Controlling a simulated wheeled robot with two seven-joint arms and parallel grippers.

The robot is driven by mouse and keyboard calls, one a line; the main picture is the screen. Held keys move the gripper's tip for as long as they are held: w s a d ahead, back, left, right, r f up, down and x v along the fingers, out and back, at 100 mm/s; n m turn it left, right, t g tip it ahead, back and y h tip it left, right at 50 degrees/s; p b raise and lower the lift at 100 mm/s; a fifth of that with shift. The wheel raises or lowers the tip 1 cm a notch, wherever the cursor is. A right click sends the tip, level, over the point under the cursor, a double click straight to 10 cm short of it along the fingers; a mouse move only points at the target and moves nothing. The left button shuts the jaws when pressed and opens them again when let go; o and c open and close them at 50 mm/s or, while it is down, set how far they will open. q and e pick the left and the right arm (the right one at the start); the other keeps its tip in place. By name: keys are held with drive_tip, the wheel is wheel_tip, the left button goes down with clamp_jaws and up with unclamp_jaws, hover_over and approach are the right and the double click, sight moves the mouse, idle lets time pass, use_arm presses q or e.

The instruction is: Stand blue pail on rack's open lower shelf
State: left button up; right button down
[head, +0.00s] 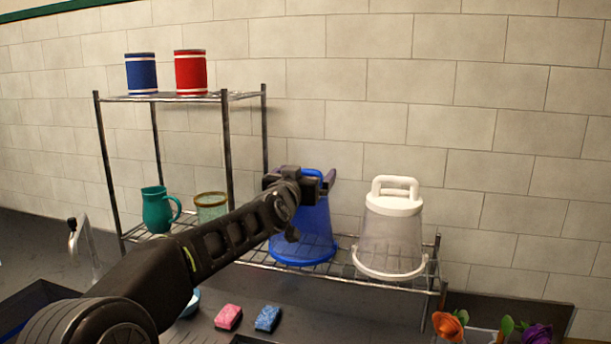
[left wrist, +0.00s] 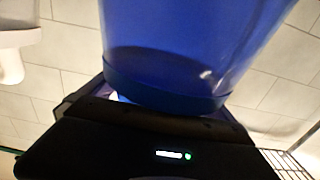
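The blue pail (head: 303,235) stands upright over the rack's open lower shelf (head: 345,282), left of a clear white-rimmed pail. Its base appears at shelf level; I cannot tell whether it bears fully on the wires. My left gripper (head: 318,181) is at the top of the blue pail and hides most of its handle. I cannot see whether the fingers are closed on it. In the left wrist view the blue pail (left wrist: 195,45) fills the upper middle, close to the gripper body, and the fingertips are hidden. My right gripper is not in view.
The clear pail with white handle (head: 394,225) stands close on the right. A green pitcher (head: 157,210) and a glass jar (head: 210,206) stand on the left. Blue (head: 141,74) and red (head: 190,73) canisters are on the top shelf. Sponges (head: 229,317) and flowers (head: 449,326) are in front.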

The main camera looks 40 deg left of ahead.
use_arm(q)
drive_tip(key=b, duration=0.2)
hover_over(302, 209)
drive_tip(key=s, duration=0.4)
drive_tip(key=shift+a, duration=0.15)
idle(0.9)
